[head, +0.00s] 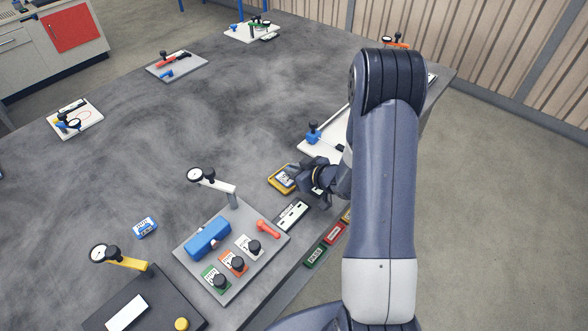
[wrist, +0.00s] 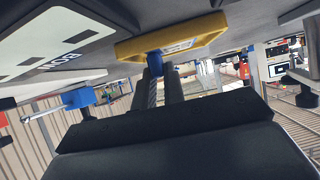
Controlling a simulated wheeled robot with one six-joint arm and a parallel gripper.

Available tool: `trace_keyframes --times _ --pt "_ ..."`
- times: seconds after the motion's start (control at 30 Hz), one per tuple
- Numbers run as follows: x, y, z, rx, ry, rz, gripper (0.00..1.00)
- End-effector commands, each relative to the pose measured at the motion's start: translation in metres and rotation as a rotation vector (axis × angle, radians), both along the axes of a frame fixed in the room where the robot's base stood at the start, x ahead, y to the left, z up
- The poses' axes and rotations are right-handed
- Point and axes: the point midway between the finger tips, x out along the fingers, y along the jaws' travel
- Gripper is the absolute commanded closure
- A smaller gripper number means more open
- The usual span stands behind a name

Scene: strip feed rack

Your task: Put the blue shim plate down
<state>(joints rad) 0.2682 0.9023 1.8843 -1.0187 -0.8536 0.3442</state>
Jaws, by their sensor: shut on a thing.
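My gripper (head: 303,176) is over the table, close beside a yellow-edged holder (head: 280,181). In the wrist view my gripper (wrist: 160,78) is shut on a small blue piece (wrist: 154,63), which I take to be the blue shim plate. The blue piece shows between the fingertips, right at the edge of the yellow holder (wrist: 170,42). I cannot tell whether it touches the holder or the table. In the head view the gripper hides the held piece.
A grey fixture board (head: 185,246) with a blue block, dial gauge and knobs stands to the left. A black and white strip (head: 292,215) lies near the gripper. A blue labelled box (head: 145,227) lies further left. A white board (head: 320,148) with a blue clamp (head: 312,137) is behind.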

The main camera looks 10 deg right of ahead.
Motion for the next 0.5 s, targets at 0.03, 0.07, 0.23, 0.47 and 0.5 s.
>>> trace_keyframes --times 0.03,0.07,0.23,0.47,0.5 --pt "0.0001 0.0000 -0.0003 0.001 -0.001 0.000 1.00" --pt "0.0002 0.0000 -0.0002 0.000 -0.001 0.000 1.00" --pt "0.0002 0.0000 -0.0004 -0.001 0.000 0.000 1.00" --pt "0.0000 0.0000 -0.0036 0.000 0.000 0.000 0.82" --pt "0.0000 0.0000 -0.0036 0.000 0.000 0.000 0.79"
